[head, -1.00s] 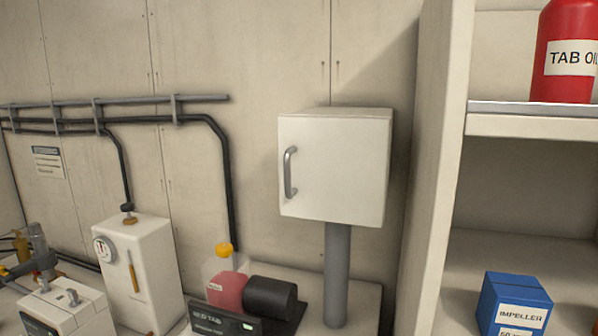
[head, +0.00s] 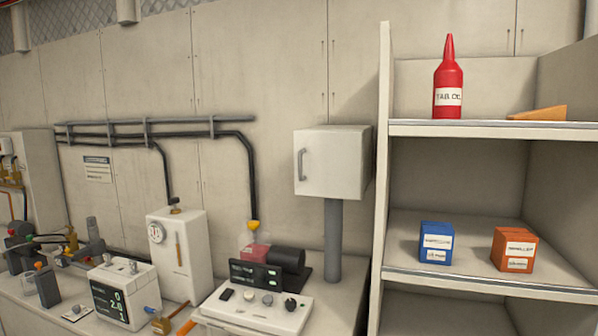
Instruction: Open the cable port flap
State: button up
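I see nothing that I can clearly tell as a cable port flap. The one hinged-looking front is on a white box (head: 343,164) on a grey post (head: 332,240), with a grey bar handle (head: 301,164) on the left of its front. That front looks closed. My gripper does not show in the head view.
A bench below holds a white gauge box (head: 165,255), a control panel (head: 285,314), a display unit (head: 140,280) and several small fittings. At right, a shelf unit (head: 382,210) holds a red bottle (head: 447,80), a blue box (head: 434,230) and an orange box (head: 528,238).

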aim_at(328, 163)
jog(key=u, duration=0.4)
jog(key=i, duration=1.3)
jog(key=z, duration=0.55)
